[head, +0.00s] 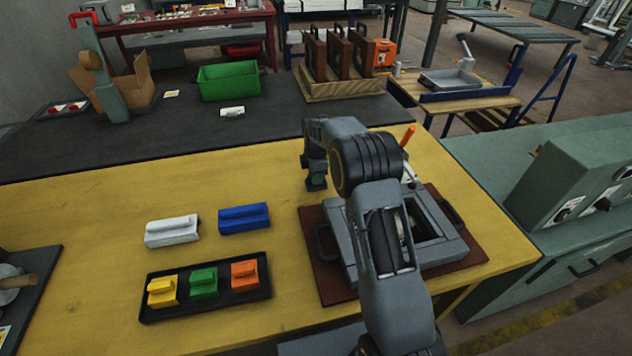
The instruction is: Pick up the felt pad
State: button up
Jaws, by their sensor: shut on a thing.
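My gripper (316,184) points down over the far part of the yellow table, left of the grey frame. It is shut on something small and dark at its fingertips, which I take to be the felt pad. The pad's shape and edges are too small and dark to make out, and I cannot tell whether it touches the table. No other felt pad stands out clearly.
A grey frame (440,250) sits on a brown board (326,272), partly behind my arm. A white block (172,232) and a blue block (244,218) lie behind a black tray (222,305) with yellow, green and orange blocks. A green bin (229,84) stands farther back.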

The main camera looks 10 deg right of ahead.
grip_shut()
jog(key=shift+r, duration=0.1)
jog(key=shift+r, duration=0.6)
jog(key=s+d+r, duration=0.2)
jog(key=s+r, duration=0.3)
jog(key=s, duration=0.1)
jog(key=s+d+r+b, duration=0.1)
jog(key=s+d+r, duration=0.2)
jog(key=s+r, duration=0.3)
jog(key=shift+s+d+r+b, duration=0.3)
jog(key=shift+s, duration=0.15)
